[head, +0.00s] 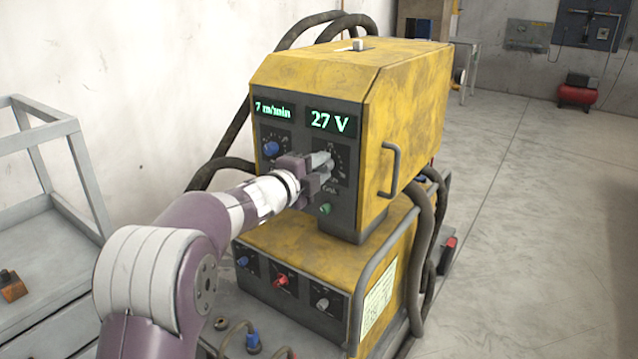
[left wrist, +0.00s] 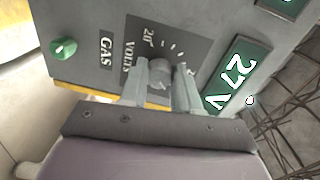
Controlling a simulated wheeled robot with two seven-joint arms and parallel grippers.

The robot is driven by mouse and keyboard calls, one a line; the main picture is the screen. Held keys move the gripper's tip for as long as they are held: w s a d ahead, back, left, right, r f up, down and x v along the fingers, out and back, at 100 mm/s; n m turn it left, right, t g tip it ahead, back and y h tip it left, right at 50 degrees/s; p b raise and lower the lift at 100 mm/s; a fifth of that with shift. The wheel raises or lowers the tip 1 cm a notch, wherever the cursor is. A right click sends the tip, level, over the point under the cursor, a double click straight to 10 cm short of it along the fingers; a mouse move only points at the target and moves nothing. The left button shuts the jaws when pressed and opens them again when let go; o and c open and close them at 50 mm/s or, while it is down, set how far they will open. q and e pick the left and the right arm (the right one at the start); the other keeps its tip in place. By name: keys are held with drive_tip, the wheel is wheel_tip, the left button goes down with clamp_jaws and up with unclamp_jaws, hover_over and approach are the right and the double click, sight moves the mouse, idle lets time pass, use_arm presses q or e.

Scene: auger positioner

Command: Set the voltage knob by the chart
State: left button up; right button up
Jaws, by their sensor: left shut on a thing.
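The voltage knob (left wrist: 159,77) is a small grey knob on a dark scale plate marked VOLTS in the left wrist view. My left gripper (head: 322,167) is shut on it, one finger on each side; it also fills the lower part of the left wrist view (left wrist: 166,88). In the head view the gripper mostly hides the knob. The voltage display (head: 329,121) above it reads 27 V, and it also shows in the left wrist view (left wrist: 234,75). The chart (head: 378,302) is a pale sheet on the lower cabinet's side, too small to read. My right gripper is not in view.
A grey cart (head: 35,250) stands left.

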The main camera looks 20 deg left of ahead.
use_arm(q)
drive_tip(key=m+b, duration=0.7)
drive_tip(key=shift+d+f+m+y+b, duration=0.1)
drive_tip(key=shift+f+m+y+b, duration=0.25)
drive_tip(key=shift+m+y+b, duration=0.05)
drive_tip(key=m+b, duration=0.4)
drive_tip(key=m, duration=0.1)
drive_tip(key=shift+t, duration=0.4)
drive_tip(key=shift+r+m+b, duration=0.15)
drive_tip(key=shift+m+b, duration=0.95)
drive_tip(key=shift+m, duration=0.3)
drive_tip(key=o, duration=1.1)
drive_tip(key=shift+r, duration=0.1)
drive_tip(key=shift+c, duration=0.2)
drive_tip(key=shift+s, duration=0.1)
